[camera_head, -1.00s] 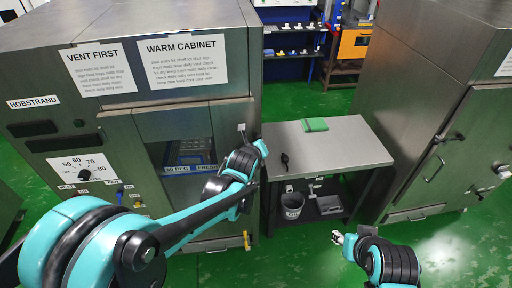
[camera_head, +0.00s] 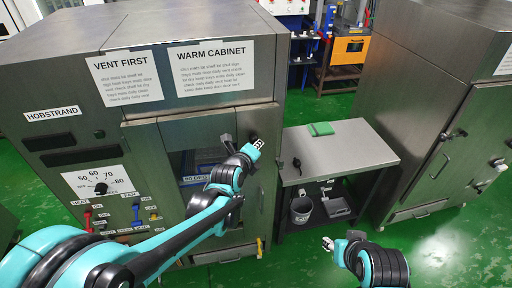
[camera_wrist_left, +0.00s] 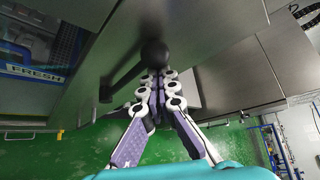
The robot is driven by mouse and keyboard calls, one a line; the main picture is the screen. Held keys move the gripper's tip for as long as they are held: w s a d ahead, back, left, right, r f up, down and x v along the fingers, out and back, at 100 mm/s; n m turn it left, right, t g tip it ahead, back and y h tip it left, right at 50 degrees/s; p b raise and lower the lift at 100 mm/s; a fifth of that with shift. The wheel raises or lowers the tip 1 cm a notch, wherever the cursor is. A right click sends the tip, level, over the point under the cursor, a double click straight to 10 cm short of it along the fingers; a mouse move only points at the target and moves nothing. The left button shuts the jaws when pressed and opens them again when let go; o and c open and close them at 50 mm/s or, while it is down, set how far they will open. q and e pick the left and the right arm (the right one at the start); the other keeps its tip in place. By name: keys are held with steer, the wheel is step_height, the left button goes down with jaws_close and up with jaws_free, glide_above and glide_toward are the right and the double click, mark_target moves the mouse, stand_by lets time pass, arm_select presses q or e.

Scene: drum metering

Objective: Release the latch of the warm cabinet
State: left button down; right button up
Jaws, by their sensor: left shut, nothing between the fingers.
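The warm cabinet (camera_head: 205,108) is the large steel unit on the left in the head view, with a paper sign on its upper front. In the left wrist view, a dark latch handle with a round knob (camera_wrist_left: 154,53) stands out from the steel front, right beside my left fingertips. My left gripper (camera_head: 257,146) is shut and empty at the right part of the cabinet front; its fingers (camera_wrist_left: 160,78) point at the knob. I cannot tell whether they touch it. My right gripper (camera_head: 328,244) is low over the floor, away from the cabinet; its jaws are too small to read.
A steel table (camera_head: 343,150) with a green cloth (camera_head: 320,129) stands right of the cabinet, a bucket (camera_head: 301,209) on its lower shelf. Another steel cabinet (camera_head: 430,120) stands at the right. Dials and coloured levers sit on the left panel. Green floor is open in front.

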arm_select(q)
steer(key=shift+a, duration=0.3)
arm_select(e)
steer(key=shift+s+a, duration=0.1)
steer(key=shift+a, duration=0.25)
arm_select(q)
steer(key=d+f+b, duration=0.2)
steer(key=d, duration=0.2)
steer(key=p+v, duration=0.2)
steer(key=v, duration=0.8)
steer(key=shift+s+a+f+p, duration=0.2)
steer(key=shift+a+f+p, duration=0.15)
steer(key=shift+a+p, duration=0.1)
arm_select(e)
steer(key=shift+s+d+r, duration=0.2)
steer(key=shift+d, duration=0.35)
steer(key=shift+s+d+r, duration=0.2)
steer(key=shift+d, duration=0.3)
arm_select(q)
steer(key=shift+d, duration=0.1)
arm_select(e)
steer(key=shift+d, duration=0.1)
